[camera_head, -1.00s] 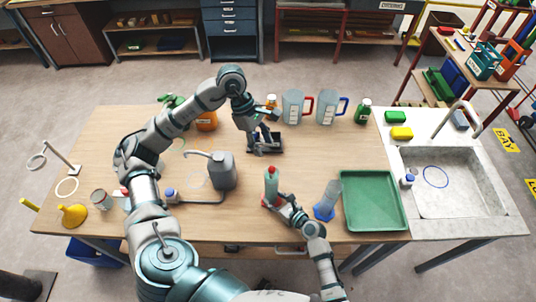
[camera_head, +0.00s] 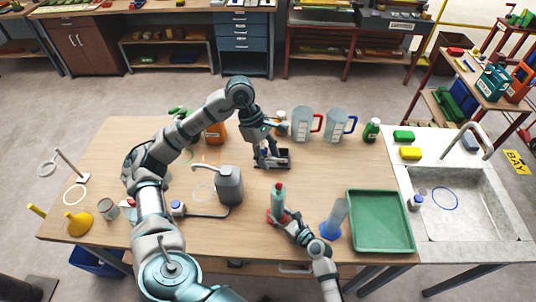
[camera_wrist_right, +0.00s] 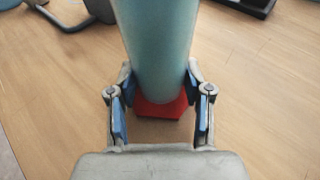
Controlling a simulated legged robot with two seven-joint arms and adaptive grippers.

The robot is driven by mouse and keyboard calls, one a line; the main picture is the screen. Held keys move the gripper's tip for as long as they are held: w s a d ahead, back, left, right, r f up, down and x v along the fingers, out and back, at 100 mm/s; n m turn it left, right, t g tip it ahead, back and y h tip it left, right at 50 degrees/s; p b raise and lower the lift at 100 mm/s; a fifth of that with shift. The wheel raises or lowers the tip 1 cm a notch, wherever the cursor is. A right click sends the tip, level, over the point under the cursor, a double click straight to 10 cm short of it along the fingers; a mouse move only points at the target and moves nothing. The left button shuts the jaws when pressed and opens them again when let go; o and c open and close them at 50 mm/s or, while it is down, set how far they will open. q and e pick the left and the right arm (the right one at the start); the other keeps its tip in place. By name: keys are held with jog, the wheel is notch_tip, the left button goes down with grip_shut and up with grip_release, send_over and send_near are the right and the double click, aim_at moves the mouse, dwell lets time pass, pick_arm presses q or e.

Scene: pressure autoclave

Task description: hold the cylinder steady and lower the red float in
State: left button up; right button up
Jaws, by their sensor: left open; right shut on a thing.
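A blue-green cylinder (camera_head: 278,196) with a red base stands upright on the table, front middle. My right gripper (camera_head: 279,217) is shut around its lower part. In the right wrist view, the cylinder (camera_wrist_right: 155,45) rises between the two blue-padded fingers, just above its red base (camera_wrist_right: 160,107). My left gripper (camera_head: 270,161) is open, pointing down at a small dark tray (camera_head: 285,153) behind the cylinder. The fingers partly cover the tray. I cannot make out the red float; whether it lies in the tray or inside the cylinder is not clear.
A clear cylinder with a blue base (camera_head: 334,220) and a green tray (camera_head: 382,248) stand to the right. A grey can (camera_head: 229,184) is left of the cylinder. Two jugs (camera_head: 321,124) stand behind. A sink (camera_head: 464,200) is at right.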

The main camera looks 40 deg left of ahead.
jog(key=shift+s+f, duration=0.1)
jog(key=shift+f, duration=0.1)
jog(key=o, duration=0.9)
jog(key=shift+c, duration=0.2)
jog(key=shift+o, duration=0.4)
jog(key=shift+r, duration=0.1)
jog(key=v, duration=1.1)
jog(key=shift+s+d+r, duration=0.1)
jog(key=shift+d+r, duration=0.05)
jog(key=shift+d, duration=0.2)
